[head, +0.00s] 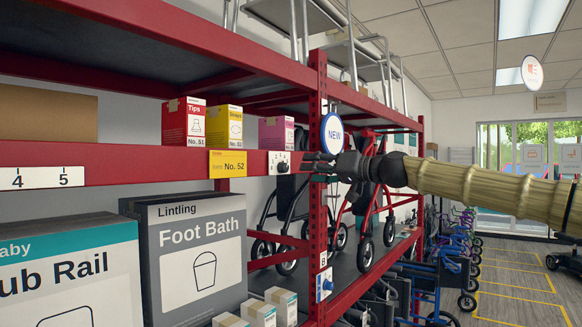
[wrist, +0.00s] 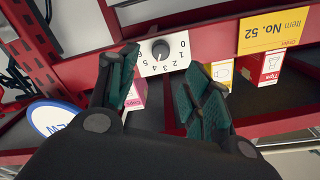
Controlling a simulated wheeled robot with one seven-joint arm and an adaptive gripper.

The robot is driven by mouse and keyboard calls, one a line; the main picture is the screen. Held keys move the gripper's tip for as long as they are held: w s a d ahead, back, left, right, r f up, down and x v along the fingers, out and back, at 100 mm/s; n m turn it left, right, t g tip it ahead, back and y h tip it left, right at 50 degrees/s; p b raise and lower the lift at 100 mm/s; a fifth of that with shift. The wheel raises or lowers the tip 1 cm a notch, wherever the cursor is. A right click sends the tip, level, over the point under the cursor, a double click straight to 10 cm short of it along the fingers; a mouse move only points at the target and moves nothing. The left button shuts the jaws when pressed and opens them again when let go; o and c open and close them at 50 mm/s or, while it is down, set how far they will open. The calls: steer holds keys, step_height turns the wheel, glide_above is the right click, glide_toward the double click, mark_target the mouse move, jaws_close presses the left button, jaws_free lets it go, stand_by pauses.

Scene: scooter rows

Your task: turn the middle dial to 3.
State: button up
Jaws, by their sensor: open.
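In the head view the same dial (head: 280,163) is on the red shelf beam, right of the yellow No. 52 label. My gripper (head: 312,164) is just right of it there. In the wrist view my gripper (wrist: 165,72) is open and empty, its fingers spread to either side below the knob. No contact with the knob shows.
A blue-knobbed control (head: 325,285) is low on the red upright. A white plate (head: 40,178) marked 4 and 5 is on the beam at left. Small boxes (head: 224,125) stand above the beam, a Foot Bath box (head: 195,255) below. A round NEW sign (head: 332,134) hangs near my gripper.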

mark_target(286, 168)
steer(key=p+x, duration=0.3)
steer(key=x, duration=0.4)
steer(key=shift+w+a, duration=0.2)
steer(key=shift+a, duration=0.1)
steer(key=shift+w+a, duration=0.25)
steer(key=shift+a, duration=0.15)
steer(key=shift+f, duration=0.1)
steer(key=c, duration=1)
